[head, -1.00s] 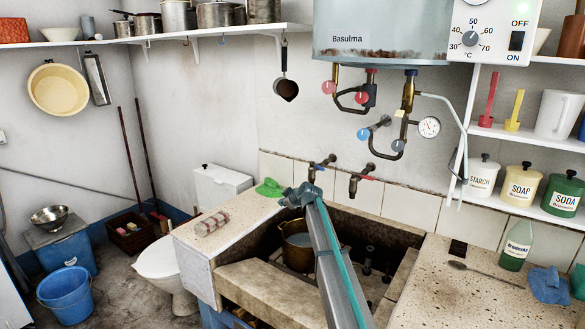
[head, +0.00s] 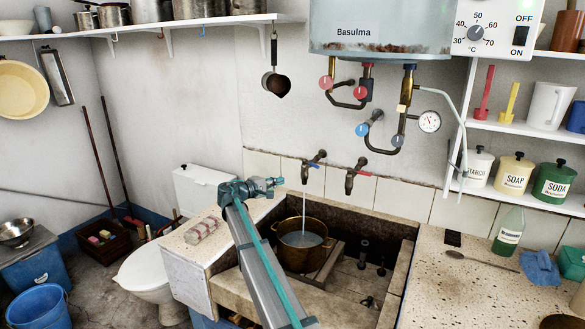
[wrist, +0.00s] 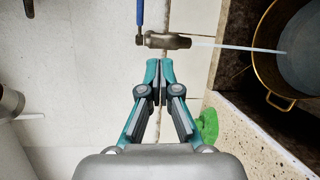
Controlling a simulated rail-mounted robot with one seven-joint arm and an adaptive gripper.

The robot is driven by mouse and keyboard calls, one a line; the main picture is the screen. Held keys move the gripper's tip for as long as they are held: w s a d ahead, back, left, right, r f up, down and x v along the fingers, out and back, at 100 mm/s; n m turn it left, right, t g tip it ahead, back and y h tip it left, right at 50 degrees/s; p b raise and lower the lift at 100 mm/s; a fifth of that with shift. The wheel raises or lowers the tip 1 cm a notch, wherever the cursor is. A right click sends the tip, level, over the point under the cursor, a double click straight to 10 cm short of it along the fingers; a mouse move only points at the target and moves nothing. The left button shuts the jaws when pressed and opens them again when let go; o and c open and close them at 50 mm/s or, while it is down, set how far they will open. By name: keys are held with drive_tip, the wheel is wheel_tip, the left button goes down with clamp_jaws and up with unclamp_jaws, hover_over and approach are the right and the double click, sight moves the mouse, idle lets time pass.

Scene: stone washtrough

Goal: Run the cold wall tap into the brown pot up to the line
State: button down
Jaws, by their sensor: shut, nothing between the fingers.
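The cold wall tap (head: 311,163) has a blue handle (head: 319,155). A thin stream of water (head: 304,207) falls from it into the brown pot (head: 289,229), which stands upright in the stone trough. Grey-blue water (head: 301,239) lies in the pot below its rim; I cannot make out the line. My gripper (head: 281,184) is shut and empty, left of the tap and apart from it. In the wrist view my fingertips (wrist: 159,62) are close to the tap body (wrist: 166,41), and the stream (wrist: 235,47) runs into the pot (wrist: 262,75).
Boiler pipes and valves (head: 375,125) hang above. A green bottle (head: 508,232) stands on the right counter. My arm crosses the trough's left front.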

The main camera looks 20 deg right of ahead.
drive_tip(key=r+m+h, duration=0.1)
drive_tip(key=r, duration=0.1)
drive_tip(key=m+p, duration=0.1)
drive_tip(key=p, duration=0.3)
approach(313, 166)
drive_tip(key=shift+g+h, duration=0.3)
drive_tip(key=x, duration=0.5)
drive_tip(key=shift+w+d, duration=0.25)
drive_tip(key=shift+p+x, duration=0.35)
drive_tip(key=shift+x, duration=0.45)
